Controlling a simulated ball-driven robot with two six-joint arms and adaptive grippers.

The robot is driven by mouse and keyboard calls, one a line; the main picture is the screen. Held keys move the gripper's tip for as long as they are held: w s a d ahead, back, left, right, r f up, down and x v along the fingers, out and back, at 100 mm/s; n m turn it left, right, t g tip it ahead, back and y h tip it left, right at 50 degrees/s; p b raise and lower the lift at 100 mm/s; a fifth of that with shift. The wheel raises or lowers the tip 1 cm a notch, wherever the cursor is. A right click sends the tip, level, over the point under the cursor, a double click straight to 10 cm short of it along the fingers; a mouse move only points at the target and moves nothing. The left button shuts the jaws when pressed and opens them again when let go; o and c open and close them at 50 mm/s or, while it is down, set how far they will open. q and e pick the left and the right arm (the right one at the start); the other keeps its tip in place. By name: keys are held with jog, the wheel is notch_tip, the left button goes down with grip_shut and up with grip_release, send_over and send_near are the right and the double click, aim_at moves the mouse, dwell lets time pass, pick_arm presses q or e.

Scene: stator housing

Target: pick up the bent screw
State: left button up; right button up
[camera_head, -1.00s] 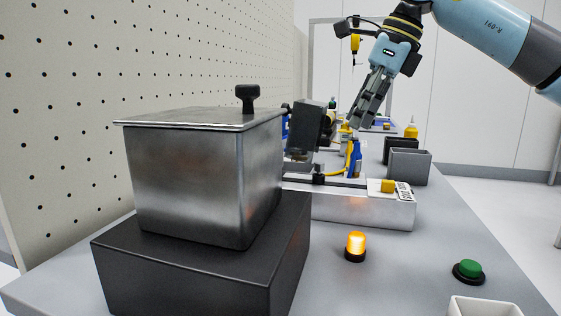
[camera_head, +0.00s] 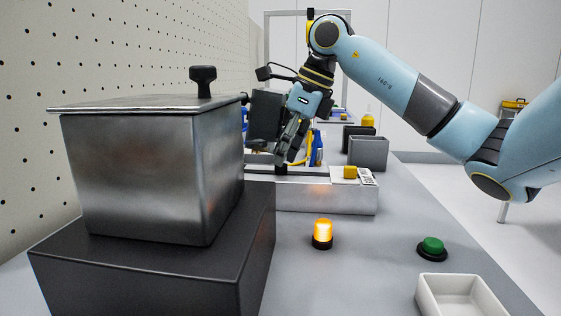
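I cannot make out the bent screw in this view. My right gripper (camera_head: 283,160) reaches in from the upper right and points down over the back part of the silver fixture block (camera_head: 325,197). Its dark fingers lie close together in this view, and I cannot tell whether they are open or shut, or whether anything is between them. My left gripper is not in view.
A metal bin with a lid (camera_head: 150,180) stands on a black block (camera_head: 155,275) at the left. An amber lamp (camera_head: 322,233), a green button (camera_head: 432,247) and a white tray (camera_head: 460,297) are at the front. Grey bins (camera_head: 368,153) stand behind the fixture.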

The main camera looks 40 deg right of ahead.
grip_shut()
dwell(0.3)
